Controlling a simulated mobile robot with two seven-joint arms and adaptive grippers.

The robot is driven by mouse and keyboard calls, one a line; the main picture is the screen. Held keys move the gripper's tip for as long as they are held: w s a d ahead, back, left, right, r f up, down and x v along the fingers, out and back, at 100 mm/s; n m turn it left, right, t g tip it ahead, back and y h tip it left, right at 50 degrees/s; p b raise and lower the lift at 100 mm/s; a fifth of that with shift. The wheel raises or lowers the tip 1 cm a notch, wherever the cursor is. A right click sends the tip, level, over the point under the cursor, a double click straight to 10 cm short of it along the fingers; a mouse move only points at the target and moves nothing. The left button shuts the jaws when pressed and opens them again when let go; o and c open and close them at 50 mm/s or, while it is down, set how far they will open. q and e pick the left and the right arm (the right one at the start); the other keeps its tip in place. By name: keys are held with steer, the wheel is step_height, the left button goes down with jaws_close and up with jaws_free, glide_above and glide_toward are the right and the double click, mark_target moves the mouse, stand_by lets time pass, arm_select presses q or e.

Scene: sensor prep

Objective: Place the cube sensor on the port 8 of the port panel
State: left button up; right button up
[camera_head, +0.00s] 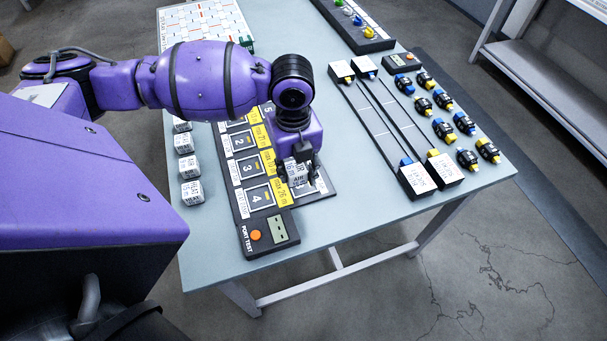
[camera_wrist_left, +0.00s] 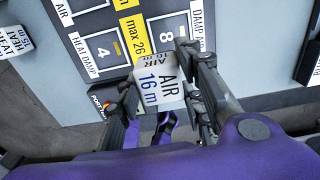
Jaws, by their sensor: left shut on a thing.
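My left gripper (camera_head: 298,162) points down over the port panel (camera_head: 241,212) and is shut on a white cube sensor (camera_head: 299,177) marked AIR. In the left wrist view the cube (camera_wrist_left: 158,85) reads "AIR 16 m" and sits between the two dark fingers of the gripper (camera_wrist_left: 160,92). Port 8 (camera_wrist_left: 167,36) shows just beyond the cube, beside port 4 (camera_wrist_left: 106,46). The cube and a finger cover part of port 8's frame. I cannot tell whether the cube touches the panel. My right gripper is in neither view.
Several white cube sensors (camera_head: 191,192) stand left of the panel. A port test box (camera_head: 269,234) adjoins its near end. White boxes with rods (camera_head: 417,180) and several dark connectors (camera_head: 466,158) lie to the right. A white tray (camera_head: 247,45) and a dark strip (camera_head: 357,42) are at the back.

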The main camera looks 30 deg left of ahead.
mark_target(303, 169)
arm_select(q)
steer(key=w+f, duration=0.1)
steer(key=f, duration=0.1)
steer(key=w+f, duration=0.2)
steer(key=shift+w+f, duration=0.15)
steer(key=shift+w, duration=0.05)
steer(key=shift+f+b, duration=0.3)
steer(key=shift+f, duration=1.15)
steer(key=shift+f, duration=0.2)
steer(key=o, duration=1.1)
steer(key=shift+o, duration=0.2)
steer(key=shift+r, duration=0.1)
step_height(303, 169, up, 12)
steer(key=shift+p, duration=0.4)
